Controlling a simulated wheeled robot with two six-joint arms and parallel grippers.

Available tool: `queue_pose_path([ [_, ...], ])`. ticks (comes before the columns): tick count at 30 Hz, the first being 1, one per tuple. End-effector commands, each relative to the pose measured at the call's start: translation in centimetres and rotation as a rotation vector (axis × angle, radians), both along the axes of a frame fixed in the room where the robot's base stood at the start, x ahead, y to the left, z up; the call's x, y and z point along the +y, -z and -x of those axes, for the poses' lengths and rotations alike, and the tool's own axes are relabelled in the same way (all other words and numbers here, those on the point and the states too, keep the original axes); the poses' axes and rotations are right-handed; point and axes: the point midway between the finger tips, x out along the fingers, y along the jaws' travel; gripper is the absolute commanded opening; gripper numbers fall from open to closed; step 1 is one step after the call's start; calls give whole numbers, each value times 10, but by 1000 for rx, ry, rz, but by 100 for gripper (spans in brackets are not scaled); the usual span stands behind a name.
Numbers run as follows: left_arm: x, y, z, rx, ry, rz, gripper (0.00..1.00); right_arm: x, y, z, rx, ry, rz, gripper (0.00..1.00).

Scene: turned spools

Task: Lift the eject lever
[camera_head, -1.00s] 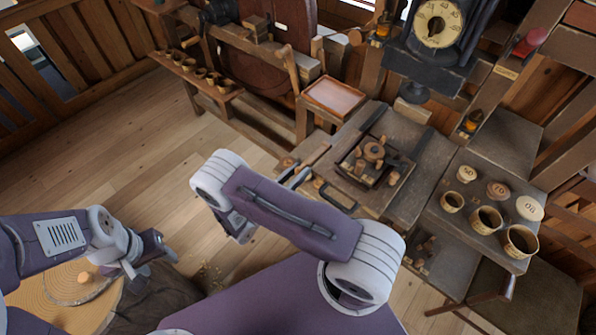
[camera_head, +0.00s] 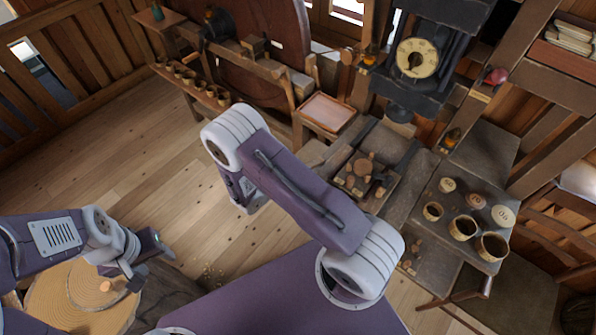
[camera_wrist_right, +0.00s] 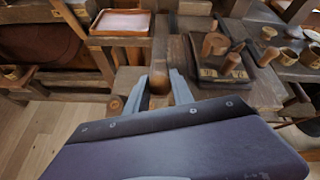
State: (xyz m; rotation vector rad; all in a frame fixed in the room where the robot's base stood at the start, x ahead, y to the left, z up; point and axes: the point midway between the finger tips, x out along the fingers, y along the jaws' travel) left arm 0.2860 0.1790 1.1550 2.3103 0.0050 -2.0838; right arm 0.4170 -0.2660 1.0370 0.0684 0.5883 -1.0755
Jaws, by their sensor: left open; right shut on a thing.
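In the right wrist view my right gripper (camera_wrist_right: 160,77) is shut on the eject lever (camera_wrist_right: 158,84). Its rounded brown wooden end sits between the two grey fingers, and a wooden bar runs back from it toward the bench. In the head view this grip is hidden behind my right arm. My left gripper (camera_head: 150,266) is open and empty at the lower left, above a round wooden block, well away from the bench.
A dark tray of turned wooden pieces (camera_head: 345,181) lies on the bench. Several wooden cups (camera_head: 463,228) stand on the table at the right. A press with a round dial (camera_head: 416,58) rises behind. A shallow tray (camera_head: 328,112) stands left of it. The floor at left is clear.

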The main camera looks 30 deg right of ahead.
Motion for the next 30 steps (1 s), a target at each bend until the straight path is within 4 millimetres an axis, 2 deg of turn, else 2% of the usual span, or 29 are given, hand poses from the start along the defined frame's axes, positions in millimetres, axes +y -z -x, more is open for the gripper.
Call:
queue_pose_path([
  [15, 0, -1, 0, 0, 0, 0, 50, -3, -6, -2, -7, 3, 9, 0],
  [16, 0, -1, 0, 0, 0, 0, 50, -3, -6, -2, -7, 3, 9, 31],
  [18, 0, -1, 0, 0, 0, 0, 50, -3, -5, -2, -6, 2, 9, 50],
  [27, 0, -1, 0, 0, 0, 0, 50, -2, -5, -1, -5, 0, 6, 50],
  [30, 0, 2, 0, 0, 0, 0, 50, 7, -8, 1, -7, -2, 5, 50],
])
